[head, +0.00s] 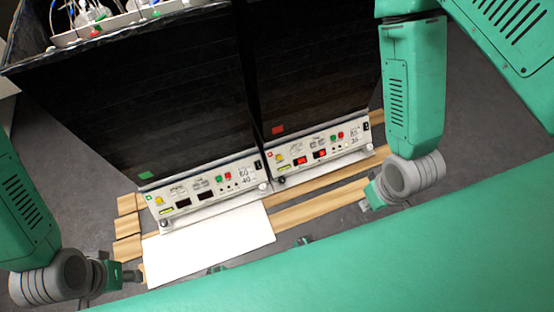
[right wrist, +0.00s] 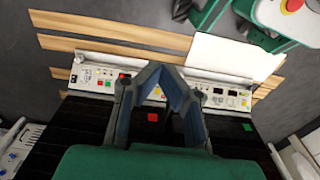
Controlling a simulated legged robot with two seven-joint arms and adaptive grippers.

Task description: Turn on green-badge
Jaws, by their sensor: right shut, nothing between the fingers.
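Two black shaker bioreactors stand side by side. The left one carries a green badge (head: 145,175), and its white control panel (head: 205,190) has dark displays. The right one carries a red badge (head: 278,130), and its panel (head: 318,148) shows lit red displays. In the right wrist view the green badge (right wrist: 247,127) is at the right and the red badge (right wrist: 153,117) near the middle. My right gripper (right wrist: 158,70) is shut and empty, apart from the panels. My left gripper (head: 128,275) is low at the left, beside the white board; its finger state is unclear.
A white board (head: 210,245) lies in front of the green-badge unit. Wooden slats (head: 320,208) lie on the grey floor under and before the units. A tray of flasks and tubes (head: 95,28) sits on top of the left unit.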

